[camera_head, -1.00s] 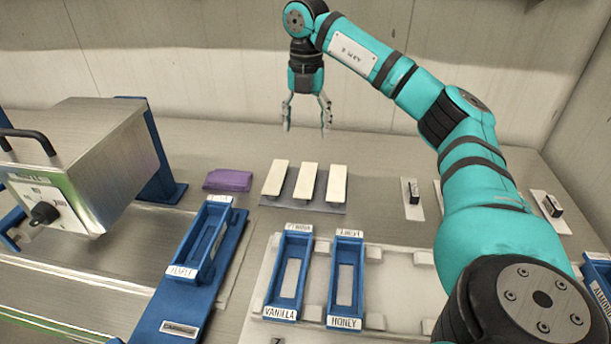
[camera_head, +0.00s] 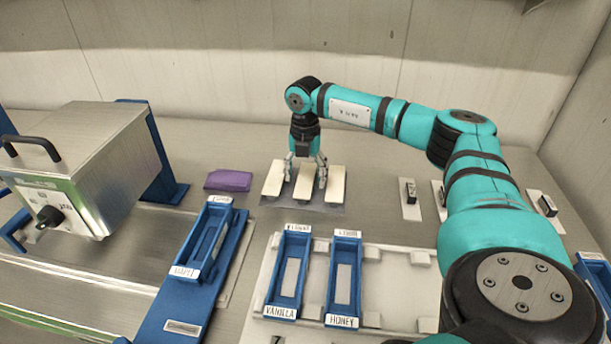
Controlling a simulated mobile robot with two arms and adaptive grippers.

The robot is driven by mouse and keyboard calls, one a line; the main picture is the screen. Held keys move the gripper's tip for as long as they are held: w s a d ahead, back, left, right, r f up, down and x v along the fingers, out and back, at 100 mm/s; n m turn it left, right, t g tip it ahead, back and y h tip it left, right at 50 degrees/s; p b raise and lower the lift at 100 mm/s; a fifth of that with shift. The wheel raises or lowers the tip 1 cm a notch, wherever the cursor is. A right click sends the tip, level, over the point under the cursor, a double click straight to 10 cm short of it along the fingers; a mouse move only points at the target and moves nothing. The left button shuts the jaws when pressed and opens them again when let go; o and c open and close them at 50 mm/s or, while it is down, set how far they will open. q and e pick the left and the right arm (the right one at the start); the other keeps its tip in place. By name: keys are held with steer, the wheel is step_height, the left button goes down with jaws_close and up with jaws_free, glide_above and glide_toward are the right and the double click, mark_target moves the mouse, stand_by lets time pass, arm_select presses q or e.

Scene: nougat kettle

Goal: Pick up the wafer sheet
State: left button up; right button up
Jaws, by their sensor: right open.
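Three cream-coloured wafer sheets stand side by side on a grey base plate (camera_head: 325,208) on the bench: a left wafer sheet (camera_head: 273,180), a middle wafer sheet (camera_head: 304,184) and a right wafer sheet (camera_head: 336,184). My right gripper (camera_head: 305,183) points down with its jaws open. Its fingertips are low, one on either side of the middle sheet, in the gaps beside the left and right sheets. I cannot tell whether they touch it. My left gripper is not in view.
A purple folded cloth (camera_head: 228,180) lies left of the sheets. Blue trays labelled vanilla (camera_head: 281,312) and honey (camera_head: 343,321) stand in front, with a blue maple tray (camera_head: 186,273) beside them. A metal kettle box (camera_head: 95,150) stands at left. Small black-handled pieces (camera_head: 411,192) lie at right.

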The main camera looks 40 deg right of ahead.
steer(key=shift+f, duration=0.1)
steer(key=c, duration=0.8)
